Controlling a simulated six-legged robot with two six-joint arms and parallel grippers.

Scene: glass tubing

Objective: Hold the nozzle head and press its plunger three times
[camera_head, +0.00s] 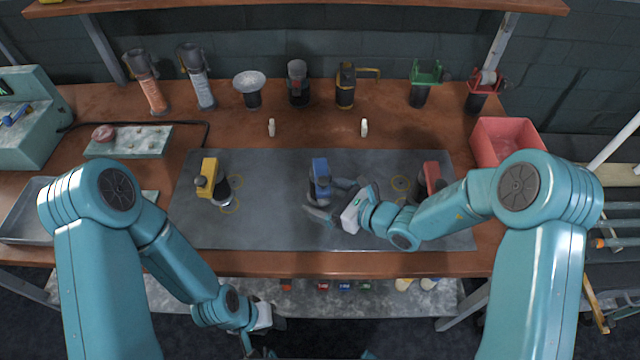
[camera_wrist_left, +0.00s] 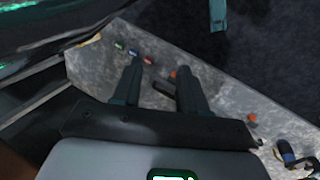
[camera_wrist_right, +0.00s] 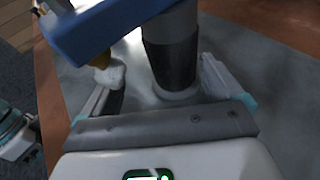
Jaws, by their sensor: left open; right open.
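A nozzle head with a blue top (camera_head: 319,172) and a dark body stands on the grey mat, mid-bench. My right gripper (camera_head: 324,198) is open at it, its fingers either side of the dark body. In the right wrist view the blue top (camera_wrist_right: 105,28) and dark body (camera_wrist_right: 170,60) show between and above the open fingers; I cannot tell whether they touch. A yellow nozzle head (camera_head: 208,172) and a red one (camera_head: 431,176) stand left and right of it. My left gripper (camera_wrist_left: 160,85) is open and empty, low in front of the bench. No plunger is clearly made out.
The mat (camera_head: 270,225) has bare room between the yellow and blue heads. Bottles and holders, such as an orange one (camera_head: 153,92), line the back. A red bin (camera_head: 505,138) stands back right. A lower shelf (camera_head: 390,300) carries small items near my left gripper.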

